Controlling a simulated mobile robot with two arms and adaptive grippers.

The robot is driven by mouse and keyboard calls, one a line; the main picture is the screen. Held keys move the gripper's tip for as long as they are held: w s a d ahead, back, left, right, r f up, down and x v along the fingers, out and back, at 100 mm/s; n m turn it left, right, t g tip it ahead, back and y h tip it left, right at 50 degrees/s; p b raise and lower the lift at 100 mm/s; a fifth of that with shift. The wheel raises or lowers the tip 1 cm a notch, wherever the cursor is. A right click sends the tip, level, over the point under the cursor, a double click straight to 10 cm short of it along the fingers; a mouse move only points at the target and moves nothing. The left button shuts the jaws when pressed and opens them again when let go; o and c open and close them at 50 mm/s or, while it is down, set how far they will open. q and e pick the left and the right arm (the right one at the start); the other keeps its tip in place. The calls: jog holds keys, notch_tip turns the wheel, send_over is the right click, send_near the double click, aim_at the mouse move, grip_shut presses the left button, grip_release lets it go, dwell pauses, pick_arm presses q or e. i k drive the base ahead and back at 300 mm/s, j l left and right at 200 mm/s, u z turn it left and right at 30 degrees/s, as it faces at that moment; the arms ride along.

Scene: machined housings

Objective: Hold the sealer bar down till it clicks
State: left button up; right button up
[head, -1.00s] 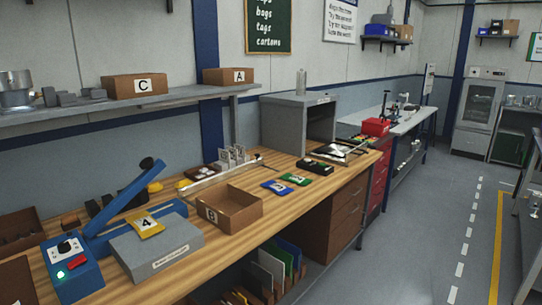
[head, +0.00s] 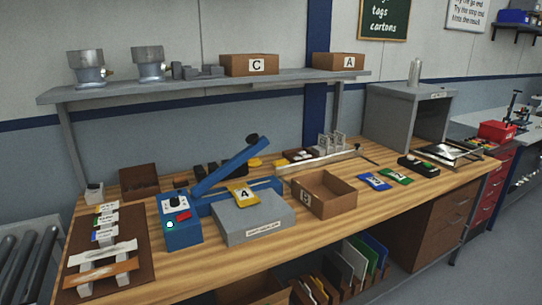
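The blue sealer stands on the wooden bench. Its bar (head: 228,168) is raised and tilted up to the right, ending in a dark knob (head: 252,140). Its blue control box (head: 181,228) is at the left end, with a dial, a red part and a small light that looks whitish. Neither of my grippers shows in the head view.
An open carton marked B (head: 324,193) stands right of the grey block. Blue (head: 375,181) and green (head: 396,175) packets lie farther right. A brown board with several strips (head: 106,252) is at the left. Shelf (head: 210,83) above holds cartons C and A.

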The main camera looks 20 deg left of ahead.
aim_at(256, 144)
jog(key=z, duration=1.25)
jog(key=k+j, duration=0.2)
jog(key=j, duration=0.2)
jog(key=k+j, duration=0.15)
jog(key=j, duration=0.25)
jog(key=k+j, duration=0.2)
jog(key=j, duration=0.2)
jog(key=k+j, duration=0.2)
jog(key=j, duration=0.2)
